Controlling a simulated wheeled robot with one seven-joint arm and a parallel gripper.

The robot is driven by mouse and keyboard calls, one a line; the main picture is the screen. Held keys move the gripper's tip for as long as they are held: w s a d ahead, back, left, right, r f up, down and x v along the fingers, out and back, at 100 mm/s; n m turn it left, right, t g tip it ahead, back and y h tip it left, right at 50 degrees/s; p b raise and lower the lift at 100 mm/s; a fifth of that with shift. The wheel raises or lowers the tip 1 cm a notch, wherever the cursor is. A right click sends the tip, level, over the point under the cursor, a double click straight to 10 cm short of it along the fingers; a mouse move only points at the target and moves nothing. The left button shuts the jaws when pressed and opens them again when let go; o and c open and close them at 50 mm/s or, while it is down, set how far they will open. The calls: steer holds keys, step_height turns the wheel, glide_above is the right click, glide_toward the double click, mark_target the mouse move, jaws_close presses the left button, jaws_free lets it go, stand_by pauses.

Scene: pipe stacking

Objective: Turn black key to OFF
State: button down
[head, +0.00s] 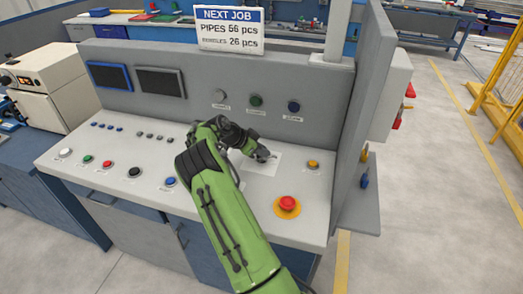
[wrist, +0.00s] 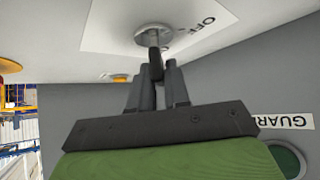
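The black key (wrist: 155,66) stands in a round silver lock (wrist: 153,33) on a white label plate (wrist: 110,24) of the console. The word OFF (wrist: 195,25) shows on the plate beside the lock; any other position word is hidden. My gripper (wrist: 158,78) has its two dark fingers close on either side of the key's black head and looks shut on it. In the head view my gripper (head: 262,155) is over the same white plate (head: 262,165), and it largely hides the key. I cannot tell exactly which way the key points.
A red mushroom button (head: 287,203) on a yellow base and a yellow button (head: 313,164) sit right of my arm. Several coloured buttons lie to the left. The upright panel (head: 190,105) rises close behind my gripper, with a grey side wall (head: 372,80) at right.

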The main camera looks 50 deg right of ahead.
steer(key=shift+f+n+b, duration=0.1)
steer(key=shift+n+b, duration=0.2)
steer(key=shift+b, duration=0.25)
steer(key=n+t+b, duration=0.1)
steer(key=b, duration=0.2)
steer(key=shift+f+n+t, duration=0.15)
steer(key=shift+n+t, duration=0.25)
steer(key=n+t+b, duration=0.2)
steer(key=b, duration=0.1)
steer(key=shift+n, duration=0.3)
steer(key=n+t+b, duration=0.2)
steer(key=n+t+y+b, duration=0.1)
steer(key=n+t+b, duration=0.1)
steer(key=n, duration=0.1)
steer(key=shift+r+b, duration=0.2)
steer(key=shift+b, duration=0.15)
steer(key=n+t+y, duration=0.1)
steer(key=n, duration=0.1)
steer(key=n+t+y, duration=0.1)
steer(key=n, duration=0.1)
steer(key=shift+d+r+n+y+b, duration=0.1)
steer(key=shift+n+y+b, duration=0.2)
steer(key=shift+n, duration=0.1)
steer(key=shift+n+t+y+p, duration=0.4)
steer(key=shift+n+t+y, duration=0.5)
steer(key=shift+n, duration=0.6)
steer(key=shift+y, duration=0.3)
